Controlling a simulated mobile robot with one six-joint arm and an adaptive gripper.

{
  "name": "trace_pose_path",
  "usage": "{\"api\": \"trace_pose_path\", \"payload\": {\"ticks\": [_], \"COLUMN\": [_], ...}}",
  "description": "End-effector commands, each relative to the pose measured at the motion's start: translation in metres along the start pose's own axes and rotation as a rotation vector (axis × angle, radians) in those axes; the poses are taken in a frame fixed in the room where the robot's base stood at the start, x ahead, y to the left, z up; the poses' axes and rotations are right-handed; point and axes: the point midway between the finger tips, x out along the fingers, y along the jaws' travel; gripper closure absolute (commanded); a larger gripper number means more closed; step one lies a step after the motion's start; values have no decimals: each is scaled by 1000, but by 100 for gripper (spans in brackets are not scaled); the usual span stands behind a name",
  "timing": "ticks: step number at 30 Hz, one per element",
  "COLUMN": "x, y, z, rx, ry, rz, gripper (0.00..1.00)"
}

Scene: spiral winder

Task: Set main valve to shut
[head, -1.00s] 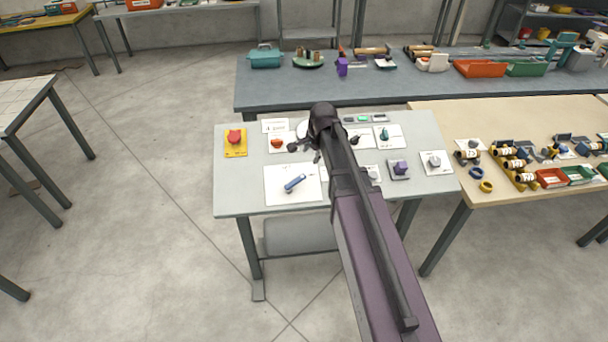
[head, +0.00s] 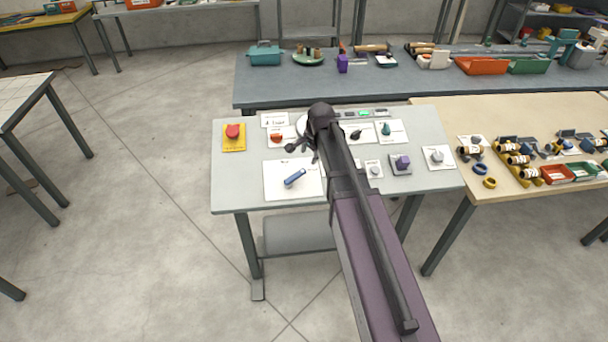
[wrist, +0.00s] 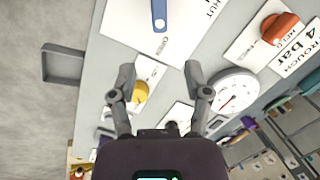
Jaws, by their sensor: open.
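A blue lever handle (head: 294,178) lies on a white plate (head: 282,190) at the front left of the grey panel table in the head view. It points up and to the right there. In the wrist view the blue handle (wrist: 159,14) shows at the top edge, partly cut off, and its white plate carries printed letters ending in "HUT". Which setting the handle points to is too small to read. My gripper (wrist: 160,78) is open and empty, apart from the handle. In the head view my gripper (head: 303,150) is above the table, just behind and right of the handle.
A red knob on a yellow plate (head: 233,137) is at the back left. An orange knob (wrist: 281,28) and a round dial gauge (wrist: 236,92) are close by in the wrist view. A purple knob (head: 403,161) and a grey knob (head: 436,157) are at right.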

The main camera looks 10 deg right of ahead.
Motion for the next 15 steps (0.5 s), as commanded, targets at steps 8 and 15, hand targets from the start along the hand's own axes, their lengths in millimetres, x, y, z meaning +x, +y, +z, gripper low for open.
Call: {"api": "trace_pose_path", "payload": {"ticks": [8, 15], "x": [27, 46], "y": [0, 0], "z": [0, 0], "rx": [-1, -1], "ry": [0, 0], "rz": [0, 0], "gripper": [37, 37]}}
